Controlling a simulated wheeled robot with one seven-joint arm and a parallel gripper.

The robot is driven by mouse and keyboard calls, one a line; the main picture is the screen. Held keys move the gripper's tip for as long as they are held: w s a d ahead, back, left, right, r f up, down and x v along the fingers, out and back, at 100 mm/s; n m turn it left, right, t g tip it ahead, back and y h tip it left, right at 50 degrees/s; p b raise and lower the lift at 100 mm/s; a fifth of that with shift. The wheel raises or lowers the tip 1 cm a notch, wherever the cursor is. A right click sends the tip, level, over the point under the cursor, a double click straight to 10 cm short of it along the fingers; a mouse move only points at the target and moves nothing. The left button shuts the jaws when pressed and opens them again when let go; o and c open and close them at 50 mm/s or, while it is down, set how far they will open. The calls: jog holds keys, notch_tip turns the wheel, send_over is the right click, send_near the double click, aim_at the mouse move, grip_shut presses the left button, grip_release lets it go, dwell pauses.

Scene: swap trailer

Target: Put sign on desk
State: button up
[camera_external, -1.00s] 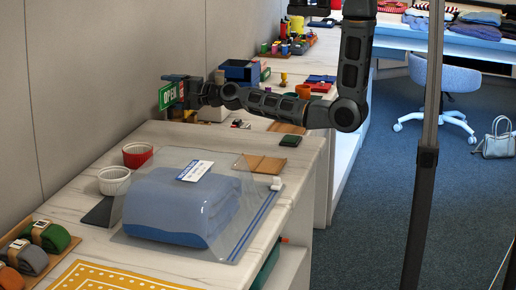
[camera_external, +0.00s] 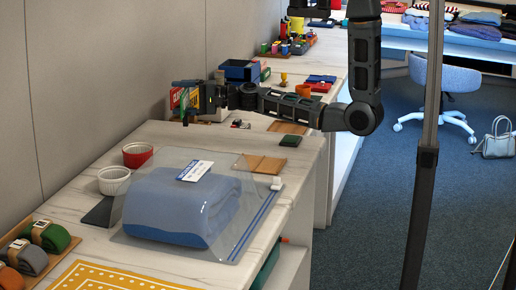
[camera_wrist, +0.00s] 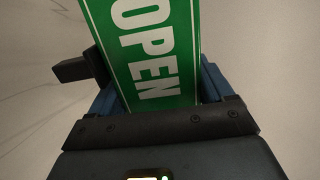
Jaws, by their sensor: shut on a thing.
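My gripper (camera_external: 196,102) is over the far left part of the marble-topped desk (camera_external: 165,133), close to the wall. It is shut on the sign, a green board with white "OPEN" lettering. The sign fills the upper middle of the wrist view (camera_wrist: 150,45), between my fingers. In the external view the sign (camera_external: 176,98) is mostly hidden behind my gripper, with only its green and red left part showing. I cannot tell whether its lower edge touches the desk.
A folded blue cloth in a clear bag (camera_external: 180,205) lies on the near desk. A red bowl (camera_external: 137,154) and a white bowl (camera_external: 114,180) stand left of it. A dark blue box (camera_external: 240,70) stands beyond my gripper. A brown flat piece (camera_external: 262,164) lies nearby.

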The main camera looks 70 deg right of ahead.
jog(key=d+m+h+b, duration=0.1)
jog(key=d+h+b, duration=0.1)
jog(key=d, duration=1.4)
jog(key=s+d+m+h+b, duration=0.1)
jog(key=s+d, duration=0.4)
jog(key=d, duration=0.5)
jog(key=s+d+h+b, duration=0.1)
jog(key=s+d, duration=0.3)
jog(key=d, duration=0.5)
jog(key=shift+t, duration=0.4)
jog(key=shift+w+a+f+p, duration=0.3)
jog(key=shift+w+a+f, duration=0.85)
jog(key=shift+w+f, duration=0.45)
jog(key=shift+w+a+f+p, duration=0.35)
jog(key=shift+w+a+f, duration=0.85)
jog(key=shift+f, duration=0.65)
jog(key=shift+w+a+f+p, duration=0.3)
jog(key=shift+w+a+f, duration=0.75)
jog(key=shift+w+f, duration=0.6)
jog(key=shift+s+f, duration=0.1)
jog(key=shift+s, duration=0.05)
jog(key=shift+f+b, duration=0.45)
jog(key=shift+b, duration=0.15)
jog(key=o, duration=0.9)
